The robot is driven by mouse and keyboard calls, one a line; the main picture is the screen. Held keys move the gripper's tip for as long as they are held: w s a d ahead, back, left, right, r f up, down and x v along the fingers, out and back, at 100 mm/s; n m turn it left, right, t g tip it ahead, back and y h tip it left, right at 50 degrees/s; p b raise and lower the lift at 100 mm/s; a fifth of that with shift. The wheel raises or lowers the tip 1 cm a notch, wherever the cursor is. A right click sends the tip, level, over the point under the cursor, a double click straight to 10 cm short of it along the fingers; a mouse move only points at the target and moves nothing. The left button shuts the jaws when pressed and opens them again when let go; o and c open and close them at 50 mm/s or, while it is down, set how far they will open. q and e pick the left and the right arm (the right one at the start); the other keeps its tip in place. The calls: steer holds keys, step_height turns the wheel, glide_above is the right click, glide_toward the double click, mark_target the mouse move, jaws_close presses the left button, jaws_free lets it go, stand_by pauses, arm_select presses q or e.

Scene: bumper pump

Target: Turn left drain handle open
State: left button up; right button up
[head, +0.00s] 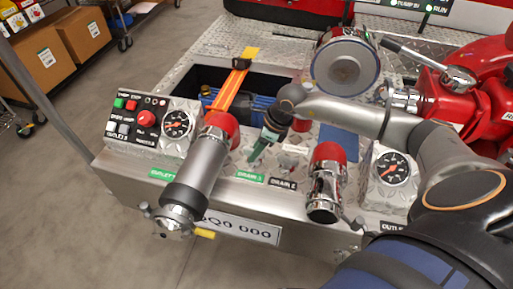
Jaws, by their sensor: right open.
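My right gripper (257,156) comes down from the right over the silver front panel, with its greenish fingers pointing at the area just behind the green label of the left drain (250,177). The gripper is open. It covers the left drain handle, so I cannot make out the handle's position or whether the fingers touch it. The right drain label (283,183) is dark, and a small metal fitting (292,150) shows behind it. My left gripper is not in view.
A large outlet pipe with a red collar (222,124) stands left of the gripper. A shorter chrome outlet (325,185) stands to the right, beside a gauge (391,168). A control box (150,122) is at the left. An open bin with orange straps (235,85) lies behind.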

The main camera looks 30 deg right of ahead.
jaws_close()
stand_by(0.4)
